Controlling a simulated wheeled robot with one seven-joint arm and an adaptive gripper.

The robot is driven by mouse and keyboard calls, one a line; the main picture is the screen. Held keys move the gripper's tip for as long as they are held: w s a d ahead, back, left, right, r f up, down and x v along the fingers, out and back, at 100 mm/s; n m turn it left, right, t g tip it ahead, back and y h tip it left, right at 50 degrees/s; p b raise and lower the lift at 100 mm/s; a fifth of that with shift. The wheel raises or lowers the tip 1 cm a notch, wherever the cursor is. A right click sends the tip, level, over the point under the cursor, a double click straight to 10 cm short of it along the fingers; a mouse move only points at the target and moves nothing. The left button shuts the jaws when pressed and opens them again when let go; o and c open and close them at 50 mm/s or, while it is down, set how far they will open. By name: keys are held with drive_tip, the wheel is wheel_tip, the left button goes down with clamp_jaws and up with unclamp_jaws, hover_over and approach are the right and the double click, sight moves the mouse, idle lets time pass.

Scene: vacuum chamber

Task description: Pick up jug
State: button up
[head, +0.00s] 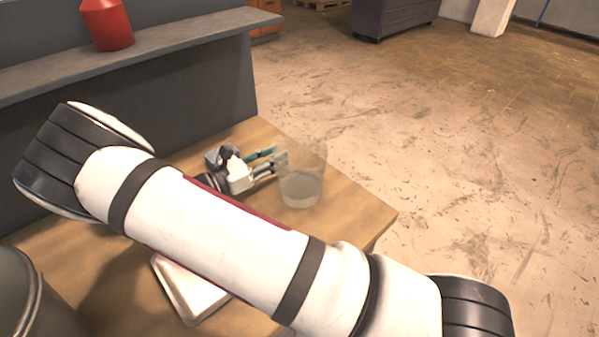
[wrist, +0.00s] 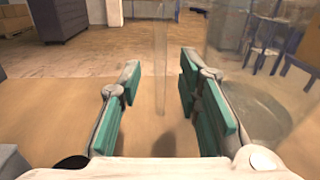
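The clear glass jug (head: 302,182) stands upright near the right edge of the wooden table. In the wrist view its see-through body (wrist: 270,85) is at the right, beside and partly behind my right finger. A narrow clear upright strip (wrist: 161,65), which looks like the jug's handle, shows in the gap between my fingers. I cannot tell whether it is between the fingertips or just beyond. My gripper (head: 271,160), with teal finger pads, is open with nothing clamped. It also shows in the wrist view (wrist: 158,90). It is at the jug's left side, low over the table.
The wooden table (head: 345,205) ends just right of the jug. A white tray (head: 180,290) lies partly under my arm. A grey metal container (head: 15,295) is at the lower left. A red can (head: 106,25) stands on the grey shelf (head: 150,47) behind.

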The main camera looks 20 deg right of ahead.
drive_tip(key=shift+w+d, duration=0.1)
drive_tip(key=shift+d, duration=0.35)
clamp_jaws()
drive_tip(key=shift+r, duration=0.2)
